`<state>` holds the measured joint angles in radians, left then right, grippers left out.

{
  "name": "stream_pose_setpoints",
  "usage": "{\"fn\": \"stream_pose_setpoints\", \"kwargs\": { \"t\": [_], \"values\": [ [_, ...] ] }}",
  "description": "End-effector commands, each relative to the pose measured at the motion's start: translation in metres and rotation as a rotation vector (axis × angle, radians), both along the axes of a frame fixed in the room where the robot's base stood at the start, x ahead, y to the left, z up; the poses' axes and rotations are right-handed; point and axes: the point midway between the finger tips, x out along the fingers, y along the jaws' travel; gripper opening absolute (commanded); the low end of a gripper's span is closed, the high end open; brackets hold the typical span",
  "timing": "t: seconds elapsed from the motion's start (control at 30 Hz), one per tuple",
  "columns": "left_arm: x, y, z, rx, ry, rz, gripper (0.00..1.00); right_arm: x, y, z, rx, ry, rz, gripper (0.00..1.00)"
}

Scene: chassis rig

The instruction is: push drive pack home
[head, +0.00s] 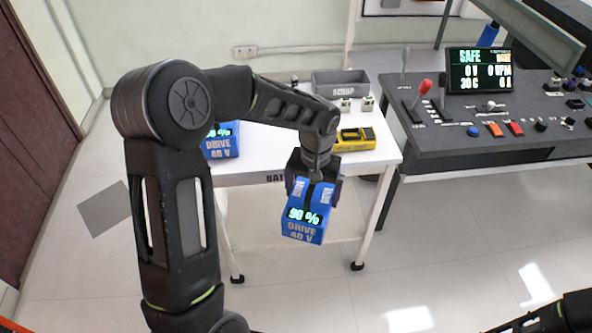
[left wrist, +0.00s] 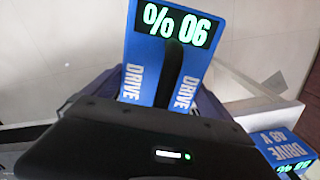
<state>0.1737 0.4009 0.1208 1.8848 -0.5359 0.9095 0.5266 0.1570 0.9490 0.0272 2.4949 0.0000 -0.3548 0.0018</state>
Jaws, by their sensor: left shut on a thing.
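A blue drive pack (head: 307,228) reading 90 % and DRIVE 40 V hangs from my left gripper (head: 314,185), in front of the white table and above the floor. The gripper is shut on the pack's top part. In the left wrist view the pack (left wrist: 143,62) fills the upper middle, with the dark grip between its two DRIVE labels. A second blue drive pack (head: 222,150) stands on the white table, partly hidden behind my left arm. It also shows at the lower right of the left wrist view (left wrist: 283,143). No slot for the pack is clearly visible.
The white table (head: 262,140) carries a yellow device (head: 355,139), a grey SCRAP bin (head: 341,83) and small light blocks (head: 367,103). A dark control console (head: 500,120) with a SAFE screen (head: 479,70) and red-knobbed lever (head: 425,87) stands right. The floor in front is clear.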

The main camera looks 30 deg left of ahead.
Motion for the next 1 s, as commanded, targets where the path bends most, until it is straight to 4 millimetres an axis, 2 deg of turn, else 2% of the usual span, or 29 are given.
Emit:
{"fn": "stream_pose_setpoints", "kwargs": {
  "t": [0.03, 0.1, 0.2, 0.33, 0.5, 1.0],
  "values": [
    [0.002, -0.011, -0.022, -0.003, 0.004, -0.044, 0.23, 0.0, 0.0, -0.005, 0.001, -0.001, 0.001, 0.34],
    [0.003, -0.024, -0.047, -0.005, 0.003, -0.1, 0.23, 0.001, 0.0, -0.007, 0.001, -0.001, 0.001, 0.34],
    [0.002, -0.04, -0.073, -0.009, 0.001, -0.166, 0.23, 0.001, 0.0, -0.01, 0.002, -0.003, 0.0, 0.34],
    [0.001, -0.054, -0.095, -0.015, -0.001, -0.22, 0.23, 0.001, 0.0, -0.011, 0.002, -0.003, 0.0, 0.34],
    [0.0, -0.061, -0.104, -0.018, -0.004, -0.246, 0.23, 0.001, 0.0, -0.012, 0.001, -0.004, 0.001, 0.34],
    [0.0, -0.06, -0.104, -0.019, -0.004, -0.245, 0.23, 0.001, 0.0, -0.012, 0.001, -0.004, 0.001, 0.34]
  ]
}}
